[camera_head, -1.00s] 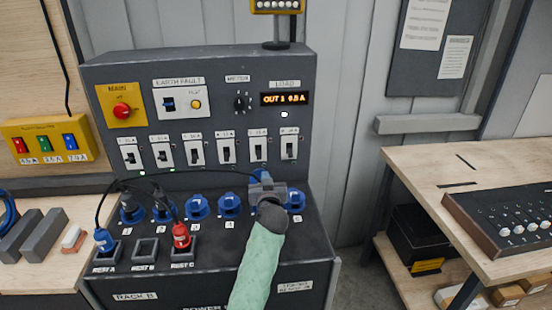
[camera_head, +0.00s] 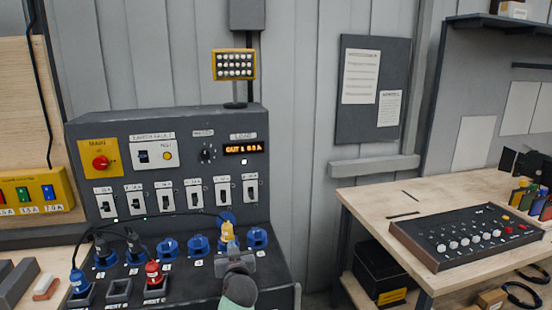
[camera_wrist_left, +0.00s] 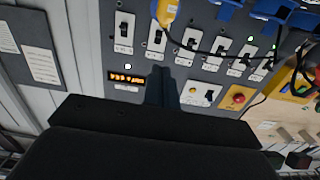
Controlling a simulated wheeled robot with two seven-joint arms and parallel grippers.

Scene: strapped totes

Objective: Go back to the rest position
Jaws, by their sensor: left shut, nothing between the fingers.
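My left gripper (camera_head: 240,258) is shut and empty, in front of the lower sloped face of the grey rack panel (camera_head: 85,143). A yellow plug (camera_head: 228,231) stands in a blue socket just beyond the gripper, apart from its fingers as far as I can tell. In the left wrist view the closed fingers (camera_wrist_left: 160,82) show below the yellow plug (camera_wrist_left: 167,12), with nothing between them. My right gripper is not in view.
A blue plug (camera_head: 78,281) and a red plug (camera_head: 153,273) stand in the front rests, with black cables looping behind. A wooden bench (camera_head: 365,197) with a black control box (camera_head: 440,262) stands at right. Bare wall lies between.

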